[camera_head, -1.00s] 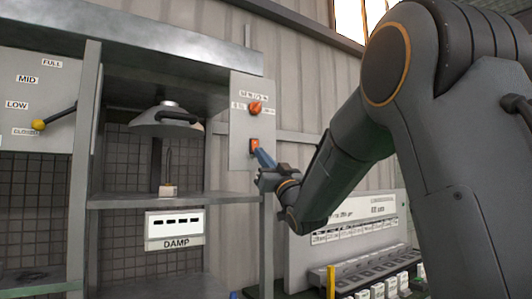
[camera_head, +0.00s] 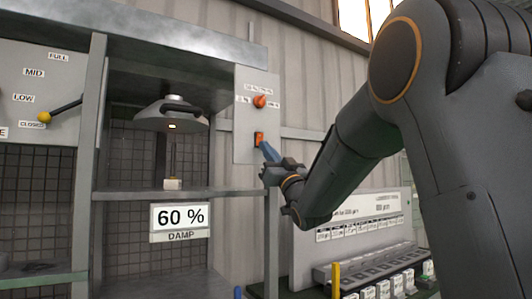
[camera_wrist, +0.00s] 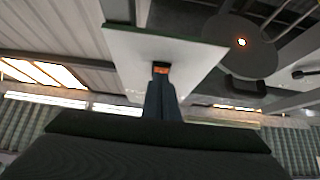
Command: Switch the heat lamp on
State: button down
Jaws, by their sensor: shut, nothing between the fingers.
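The heat lamp (camera_head: 172,118) is a grey hood hanging above a small pale block in the middle bay. A small light glows on its underside, and it also shows lit in the wrist view (camera_wrist: 242,42). A grey switch panel (camera_head: 247,84) to its right carries an orange knob (camera_head: 260,101) and a red-orange rocker switch (camera_head: 259,138) below. My gripper (camera_head: 266,150) is shut and empty, with its blue fingertips at the rocker. In the wrist view the fingertips (camera_wrist: 160,82) cover part of the rocker (camera_wrist: 160,69); whether they touch cannot be told.
A display (camera_head: 180,217) below the shelf reads 60 % above the word DAMP. A lever with a yellow ball (camera_head: 44,118) is on the left panel, beside CLOSED. A rack of small labelled items (camera_head: 375,265) stands below my arm.

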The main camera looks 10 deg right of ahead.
jog(key=b+v, duration=0.5)
jog(key=v, duration=0.7)
jog(key=shift+f, duration=0.3)
jog(key=shift+s, duration=0.2)
jog(key=w+d+f+m+g+h, duration=0.1)
jog(key=w+f+m+g+h, duration=0.15)
jog(key=f, duration=0.55)
jog(key=w+f+m+g+h, duration=0.2)
jog(key=f+g+h, duration=0.15)
jog(key=f, duration=0.55)
jog(key=s+f+g+h, duration=0.1)
jog(key=s+f+g, duration=0.15)
jog(key=f, duration=0.55)
jog(key=s+f+g+h, duration=0.1)
jog(key=f+g, duration=0.2)
jog(key=f, duration=0.6)
jog(key=s+a+f+g, duration=0.1)
jog(key=s+f+g, duration=0.5)
jog(key=s+f, duration=0.6)
jog(key=s+a+f+g, duration=0.1)
jog(key=s+f+g, duration=0.2)
jog(key=s, duration=0.5)
jog(key=s+a+f+g, duration=0.2)
jog(key=s+f+g, duration=0.2)
jog(key=s, duration=0.4)
jog(key=shift+f+n, duration=0.45)
